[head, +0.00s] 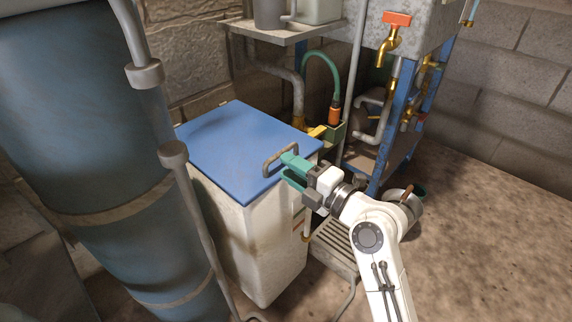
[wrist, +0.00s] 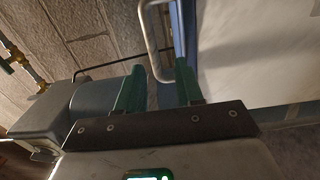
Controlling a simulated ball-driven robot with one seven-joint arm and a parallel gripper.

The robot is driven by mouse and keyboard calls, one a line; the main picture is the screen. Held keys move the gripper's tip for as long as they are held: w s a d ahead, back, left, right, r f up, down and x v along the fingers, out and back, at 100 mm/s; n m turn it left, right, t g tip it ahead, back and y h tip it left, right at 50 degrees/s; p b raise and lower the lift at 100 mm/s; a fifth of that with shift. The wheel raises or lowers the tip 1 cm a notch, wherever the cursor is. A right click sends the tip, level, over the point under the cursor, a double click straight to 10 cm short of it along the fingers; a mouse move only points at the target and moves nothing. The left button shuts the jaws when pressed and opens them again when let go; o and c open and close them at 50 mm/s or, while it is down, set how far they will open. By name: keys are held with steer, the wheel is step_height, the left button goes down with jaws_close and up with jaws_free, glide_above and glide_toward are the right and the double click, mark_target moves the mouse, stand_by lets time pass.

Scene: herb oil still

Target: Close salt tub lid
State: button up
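The salt tub (head: 265,245) is a tall off-white bin with a flat blue lid (head: 225,145). The lid lies across the top of the tub, and I see no clear gap under its near edges. A grey metal loop handle (head: 268,166) sticks out at the lid's right edge. My gripper (head: 287,169) is at that handle, with its green fingers apart. In the wrist view the handle (wrist: 149,42) reaches down between the open fingertips (wrist: 160,66), with space showing beside it. The tub's pale wall (wrist: 255,50) fills the right side there.
A large blue drum (head: 85,130) and a grey pipe (head: 172,152) stand close on the left. A shelf (head: 285,32) hangs behind the tub. A metal tank with an orange-handled tap (head: 396,20) stands back right. Bare floor (head: 480,200) is clear at right.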

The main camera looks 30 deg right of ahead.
steer(key=v, duration=0.8)
steer(key=shift+s+d, duration=0.15)
steer(key=shift+s, duration=0.2)
steer(key=s+a+f+m+g+h, duration=0.1)
steer(key=s+a+f+m+g, duration=0.1)
steer(key=s+f+m+g, duration=0.45)
steer(key=s+a+f+m+g, duration=0.1)
steer(key=a+f+m+g, duration=0.15)
steer(key=f, duration=0.65)
steer(key=s+d+f+m+g+h, duration=0.2)
steer(key=s+f+m+g, duration=0.2)
steer(key=s+m, duration=0.3)
steer(key=s+d+f+m+g+h, duration=0.25)
steer(key=s+f+m, duration=0.3)
steer(key=s, duration=0.35)
step_height(320, 180, up, 34)
steer(key=p, duration=3.3)
steer(key=shift+s+a+g, duration=0.25)
steer(key=shift+a+g, duration=0.05)
steer(key=shift+g, duration=0.15)
steer(key=shift+m, duration=0.25)
